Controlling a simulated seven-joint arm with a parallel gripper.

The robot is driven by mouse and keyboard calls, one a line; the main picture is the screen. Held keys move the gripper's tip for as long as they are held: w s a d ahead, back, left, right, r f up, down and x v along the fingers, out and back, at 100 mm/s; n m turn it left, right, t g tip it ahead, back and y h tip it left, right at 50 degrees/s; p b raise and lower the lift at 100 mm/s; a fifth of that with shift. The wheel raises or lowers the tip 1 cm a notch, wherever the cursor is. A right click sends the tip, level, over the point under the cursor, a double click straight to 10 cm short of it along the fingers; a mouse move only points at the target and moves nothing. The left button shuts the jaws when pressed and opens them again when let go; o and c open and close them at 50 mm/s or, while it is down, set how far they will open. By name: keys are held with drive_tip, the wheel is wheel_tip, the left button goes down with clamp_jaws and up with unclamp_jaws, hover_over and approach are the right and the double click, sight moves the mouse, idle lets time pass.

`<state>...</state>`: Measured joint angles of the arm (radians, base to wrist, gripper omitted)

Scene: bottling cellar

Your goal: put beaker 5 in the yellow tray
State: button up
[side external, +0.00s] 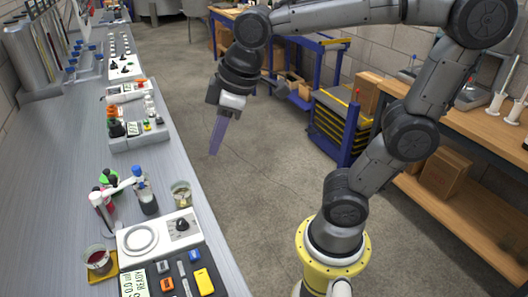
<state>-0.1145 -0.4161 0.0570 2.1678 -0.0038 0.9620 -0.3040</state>
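A glass beaker with dark red liquid (98,261) stands at the bottom left of the grey bench. Under it is a small flat yellow tray (104,278), partly covered by the beaker. Another glass beaker with pale yellowish contents (181,194) stands near the bench's right edge. I can read no number on either beaker, so I cannot tell which is beaker 5. My gripper (214,152) hangs over the floor, right of the bench, pointing down, apart from both beakers. Its purple translucent fingers overlap in this view, so their opening is unclear. I see nothing held.
A white device with a round plate (139,239) stands between the beakers. Dark bottles (148,202) and a white-armed stand (103,207) are behind it. A box with coloured blocks (178,277) is in front. Farther back are more instruments (135,125).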

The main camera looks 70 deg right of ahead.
drive_tip(key=s+d+f+m, duration=0.1)
drive_tip(key=s+m, duration=0.1)
drive_tip(key=s, duration=0.2)
drive_tip(key=s+d+f+m+t, duration=0.1)
drive_tip(key=s+d+f+m, duration=0.1)
drive_tip(key=s, duration=0.3)
drive_tip(key=shift+f+m, duration=0.25)
drive_tip(key=shift+m, duration=0.15)
